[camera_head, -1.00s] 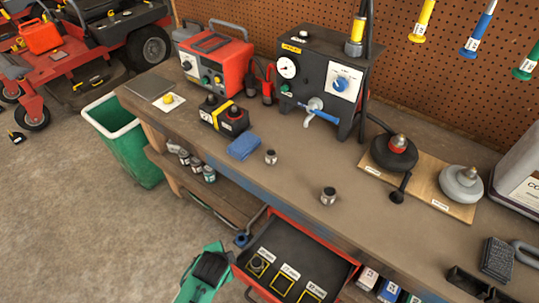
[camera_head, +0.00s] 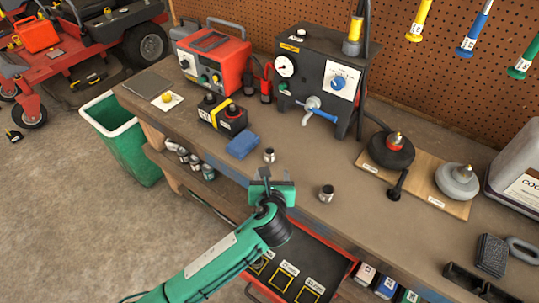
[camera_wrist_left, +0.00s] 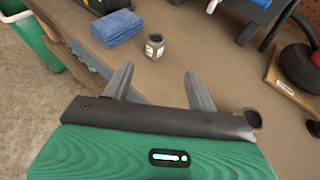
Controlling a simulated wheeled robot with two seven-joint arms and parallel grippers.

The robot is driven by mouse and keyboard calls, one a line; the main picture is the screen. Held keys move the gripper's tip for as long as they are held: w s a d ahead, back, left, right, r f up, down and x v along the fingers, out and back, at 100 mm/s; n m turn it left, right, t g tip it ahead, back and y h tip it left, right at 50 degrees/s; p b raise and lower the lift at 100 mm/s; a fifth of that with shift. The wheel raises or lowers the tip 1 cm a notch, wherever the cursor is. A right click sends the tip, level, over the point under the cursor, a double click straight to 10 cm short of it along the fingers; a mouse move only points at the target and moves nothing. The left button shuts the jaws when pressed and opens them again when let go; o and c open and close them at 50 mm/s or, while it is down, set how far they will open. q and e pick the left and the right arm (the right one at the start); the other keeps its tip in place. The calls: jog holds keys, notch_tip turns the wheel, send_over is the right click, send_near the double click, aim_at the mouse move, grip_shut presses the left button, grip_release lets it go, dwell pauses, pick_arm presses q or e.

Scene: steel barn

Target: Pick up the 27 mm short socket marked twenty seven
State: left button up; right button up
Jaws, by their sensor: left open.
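One small steel socket (camera_head: 269,155) stands on the bench in front of the blue cloth; it also shows in the left wrist view (camera_wrist_left: 154,46), with a pale label too small to read. A second steel socket (camera_head: 326,193) stands to the right, nearer the front edge; in the left wrist view its top (camera_wrist_left: 248,120) shows beside the gripper body. Its marking is not readable. My left gripper (camera_head: 271,180) is open and empty at the bench front. In the left wrist view its fingers (camera_wrist_left: 159,70) point toward the first socket, which lies beyond the fingertips. My right gripper is not in view.
A folded blue cloth (camera_head: 242,144) and a black battery (camera_head: 222,117) lie left of the first socket. A test box (camera_head: 310,70) stands behind. An open red drawer (camera_head: 342,268) with labelled yellow squares juts out below, partly hidden by my arm. The bench around the sockets is clear.

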pick_arm(q)
send_near(269, 155)
jog(key=x, duration=0.2)
jog(key=d+x, duration=0.1)
jog(key=x, duration=0.1)
jog(key=shift+p, duration=0.3)
jog(key=x, duration=0.3)
jog(key=a+p+x, duration=0.1)
jog(key=shift+w+f, duration=0.15)
jog(key=shift+w, duration=0.25)
jog(key=shift+w+f, duration=0.2)
jog(key=shift+w, duration=0.15)
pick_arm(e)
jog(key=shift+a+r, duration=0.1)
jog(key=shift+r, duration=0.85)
pick_arm(q)
jog(key=c, duration=1.1)
jog(key=shift+c, duration=0.2)
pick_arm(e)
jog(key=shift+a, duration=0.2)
pick_arm(q)
jog(key=shift+r, duration=0.1)
